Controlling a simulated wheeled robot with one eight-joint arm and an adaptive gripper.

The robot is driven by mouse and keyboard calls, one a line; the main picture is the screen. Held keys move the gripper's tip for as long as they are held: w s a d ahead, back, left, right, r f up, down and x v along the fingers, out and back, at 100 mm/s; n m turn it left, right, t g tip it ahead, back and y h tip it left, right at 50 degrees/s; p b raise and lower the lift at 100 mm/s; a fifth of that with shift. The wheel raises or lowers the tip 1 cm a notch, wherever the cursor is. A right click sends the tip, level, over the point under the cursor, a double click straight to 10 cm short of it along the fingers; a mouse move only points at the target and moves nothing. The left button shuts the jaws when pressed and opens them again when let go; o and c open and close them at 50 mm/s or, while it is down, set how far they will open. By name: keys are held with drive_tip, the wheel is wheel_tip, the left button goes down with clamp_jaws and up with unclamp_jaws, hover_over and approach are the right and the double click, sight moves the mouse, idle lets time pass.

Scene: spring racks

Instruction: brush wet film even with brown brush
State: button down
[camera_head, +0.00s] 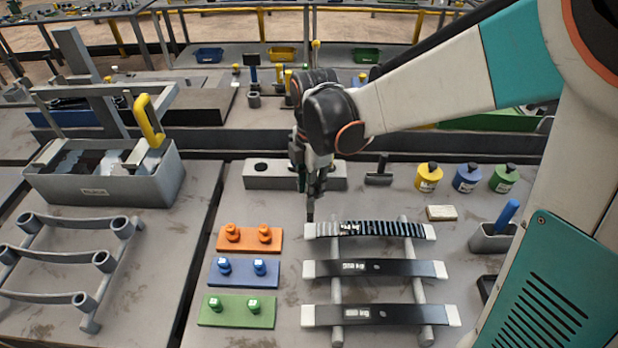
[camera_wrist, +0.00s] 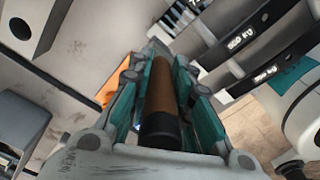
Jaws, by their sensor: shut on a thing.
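My gripper (camera_head: 314,180) is shut on the brown brush (camera_wrist: 160,95), whose brown handle with a black end lies between the teal finger pads in the wrist view. In the head view the brush points down, and its dark tip is by the left end of the top leaf spring (camera_head: 385,229). I cannot tell whether it touches. The top spring has light end blocks; its left part looks pale grey and ribbed, the rest dark with stripes. Two plain dark springs, a middle one (camera_head: 400,268) and a lower one (camera_head: 390,315), lie below it on the same rack.
Orange (camera_head: 250,240), blue (camera_head: 243,272) and green (camera_head: 236,311) plates with knobs lie left of the rack. Yellow (camera_head: 428,177), blue (camera_head: 467,179) and green (camera_head: 503,179) pots stand behind right. A grey holder (camera_head: 492,238) contains a blue-handled tool. A grey tank (camera_head: 110,185) stands left.

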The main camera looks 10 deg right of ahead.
drive_tip(key=shift+r, duration=0.1)
drive_tip(key=shift+r+p, duration=1.15)
drive_tip(key=shift+r, duration=0.3)
drive_tip(key=shift+r+p, duration=0.15)
drive_tip(key=shift+p, duration=1.4)
drive_tip(key=shift+p, duration=0.9)
drive_tip(key=shift+f, duration=0.4)
drive_tip(key=shift+f, duration=0.1)
wheel_tip(320, 180, down, 7)
drive_tip(key=b, duration=0.5)
drive_tip(key=shift+b, duration=0.35)
drive_tip(key=shift+f+b, duration=0.75)
drive_tip(key=shift+f, duration=0.05)
